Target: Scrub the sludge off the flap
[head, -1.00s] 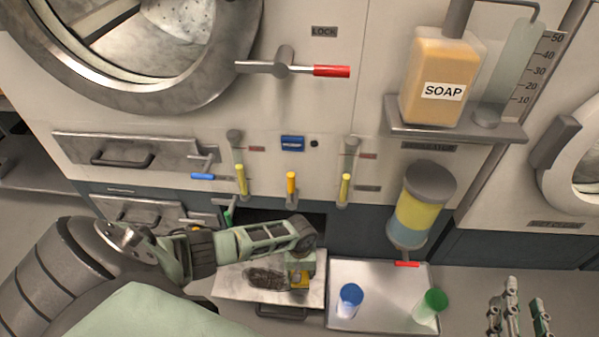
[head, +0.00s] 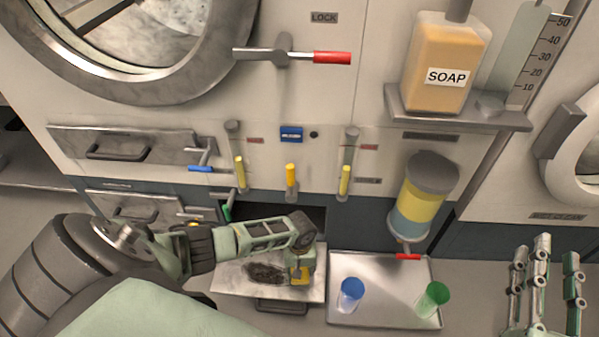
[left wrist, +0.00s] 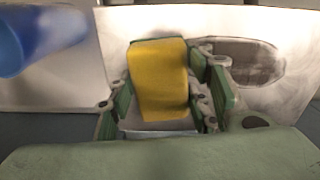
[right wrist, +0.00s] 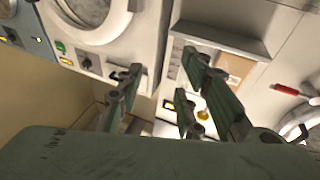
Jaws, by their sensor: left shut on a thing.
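The flap (head: 228,283) is a pale, stained panel folded out low on the machine's front. A dark sludge patch (head: 265,273) lies on its middle; the left wrist view shows it as a grey-brown oval (left wrist: 245,62) beside the sponge. My left gripper (head: 301,262) is shut on a yellow sponge (left wrist: 158,75) at the flap's right part, to the right of the sludge. I cannot tell whether the sponge touches the flap. My right gripper (head: 543,270) is open and empty at the lower right, fingers apart; its fingers (right wrist: 160,95) also show in the right wrist view.
A metal tray (head: 385,312) right of the flap holds a blue cup (head: 350,294) and a green cup (head: 432,299). A dispenser (head: 424,195) with a red lever hangs above it. A soap bottle (head: 444,65) stands on a shelf. Yellow-handled levers line the panel above the flap.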

